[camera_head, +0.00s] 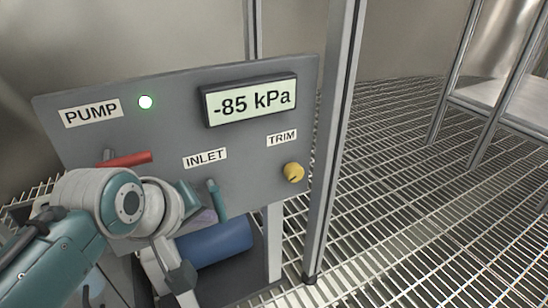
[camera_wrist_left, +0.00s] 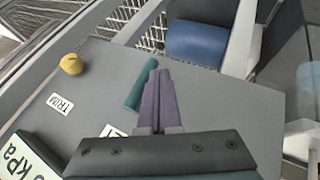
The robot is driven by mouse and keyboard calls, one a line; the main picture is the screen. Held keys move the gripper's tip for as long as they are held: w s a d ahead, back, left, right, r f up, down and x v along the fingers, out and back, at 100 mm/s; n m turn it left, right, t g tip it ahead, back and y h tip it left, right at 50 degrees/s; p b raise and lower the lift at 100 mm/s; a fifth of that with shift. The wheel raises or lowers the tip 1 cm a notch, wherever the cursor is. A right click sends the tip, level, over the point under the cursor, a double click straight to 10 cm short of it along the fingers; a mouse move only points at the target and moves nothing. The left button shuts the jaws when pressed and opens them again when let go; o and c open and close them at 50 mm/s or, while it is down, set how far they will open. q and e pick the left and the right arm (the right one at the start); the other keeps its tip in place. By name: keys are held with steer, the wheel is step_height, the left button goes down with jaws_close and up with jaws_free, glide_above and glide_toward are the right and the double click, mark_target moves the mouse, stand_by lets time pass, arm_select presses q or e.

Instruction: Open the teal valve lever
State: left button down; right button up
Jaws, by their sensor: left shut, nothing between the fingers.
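The teal valve lever (camera_head: 218,202) is on the grey panel below the INLET label, hanging nearly upright with its lower end tilted a little right. It also shows in the left wrist view (camera_wrist_left: 141,85), just left of the fingers. My left gripper (camera_head: 206,217) is shut and empty, right beside the lever on its left side in the head view. Its purple fingers (camera_wrist_left: 159,84) lie together in the wrist view. I cannot tell whether they touch the lever. Part of the gripper is hidden behind my wrist in the head view. My right gripper is not in view.
A blue cylinder (camera_head: 217,243) lies below. A metal post (camera_head: 332,140) stands right of the panel.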

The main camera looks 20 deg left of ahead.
mark_target(225, 216)
arm_select(q)
steer(key=shift+w+f+t+h, duration=0.1)
steer(key=shift+f+t+h, duration=0.15)
steer(key=shift+t+h, duration=0.2)
steer(key=t+b, duration=0.1)
steer(key=h+b, duration=0.1)
steer(key=f+n+t+b, duration=0.1)
steer(key=b, duration=0.1)
steer(key=shift+w+d+f+t+h, duration=0.1)
steer(key=shift+w+d+t+h, duration=0.15)
steer(key=shift+w+d+t, duration=0.1)
steer(key=shift+w+d+n+t+h+b, duration=0.15)
steer(key=shift+n+t+h+b, duration=0.25)
steer(key=shift+t+b, duration=0.35)
steer(key=shift+w+d+r, duration=0.3)
steer(key=shift+w+d, duration=0.2)
steer(key=shift+w, duration=0.15)
steer(key=shift+d+f, duration=0.1)
stand_by(0.6)
